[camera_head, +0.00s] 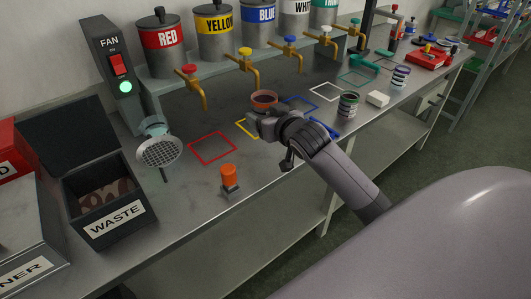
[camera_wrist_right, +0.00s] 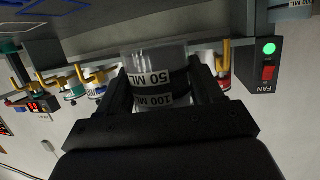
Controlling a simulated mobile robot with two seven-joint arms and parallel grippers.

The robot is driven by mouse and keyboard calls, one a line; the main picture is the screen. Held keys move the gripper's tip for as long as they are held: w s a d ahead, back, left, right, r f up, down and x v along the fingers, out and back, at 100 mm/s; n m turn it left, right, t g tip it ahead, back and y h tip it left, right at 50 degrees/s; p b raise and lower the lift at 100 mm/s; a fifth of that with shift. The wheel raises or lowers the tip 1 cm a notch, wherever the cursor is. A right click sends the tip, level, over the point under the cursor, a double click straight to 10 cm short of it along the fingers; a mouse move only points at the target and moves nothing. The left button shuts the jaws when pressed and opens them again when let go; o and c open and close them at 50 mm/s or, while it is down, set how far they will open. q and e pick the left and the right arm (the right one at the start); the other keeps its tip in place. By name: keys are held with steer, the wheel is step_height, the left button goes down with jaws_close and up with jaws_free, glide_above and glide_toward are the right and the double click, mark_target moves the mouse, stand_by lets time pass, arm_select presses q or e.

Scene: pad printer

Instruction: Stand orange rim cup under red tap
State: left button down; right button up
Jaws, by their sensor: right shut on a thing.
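The orange rim cup (camera_head: 264,97) is upright, above or at the yellow square, under the yellow tap's side of the bench. My right gripper (camera_head: 258,121) is shut on it. In the right wrist view the clear cup (camera_wrist_right: 155,62) with 50 ML and 100 ML labels sits between the fingers of the gripper (camera_wrist_right: 160,88). Whether its base touches the bench cannot be told. The red tap (camera_head: 191,74) is to the left of the cup, with a red square outline (camera_head: 213,149) on the bench near it. My left gripper is not in view.
The yellow tap (camera_head: 247,58) and blue tap (camera_head: 290,46) stand behind the cup. An orange-topped object (camera_head: 229,177) stands in front of the red square. A fan nozzle (camera_head: 158,153) and waste bin (camera_head: 105,205) are at left. The red square is empty.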

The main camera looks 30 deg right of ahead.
mark_target(265, 160)
step_height(265, 160, down, 12)
steer(key=shift+r+b, duration=0.2)
steer(key=shift+b, duration=0.1)
steer(key=shift+f, duration=0.1)
steer(key=o, duration=1.1)
steer(key=shift+f, duration=0.1)
